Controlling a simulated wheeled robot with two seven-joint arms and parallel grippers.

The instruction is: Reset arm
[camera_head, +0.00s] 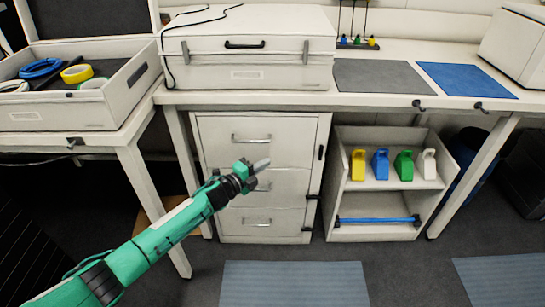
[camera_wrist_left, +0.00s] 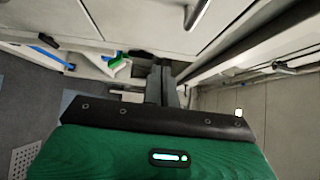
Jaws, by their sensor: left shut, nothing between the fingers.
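My left arm comes in from the lower left in the head view, green with dark joints. My left gripper (camera_head: 260,165) is shut and empty, held in the air in front of the white drawer cabinet (camera_head: 231,130). Its closed dark fingers also show in the left wrist view (camera_wrist_left: 162,87), with a cabinet drawer and handle above them. My right gripper is in neither view.
A white case (camera_head: 250,75) sits on the bench above the cabinet. An open tray (camera_head: 128,92) with coloured rings stands at left. A low shelf (camera_head: 385,183) holds coloured containers and a blue rod. Floor mats (camera_head: 294,284) lie in front, with free floor around.

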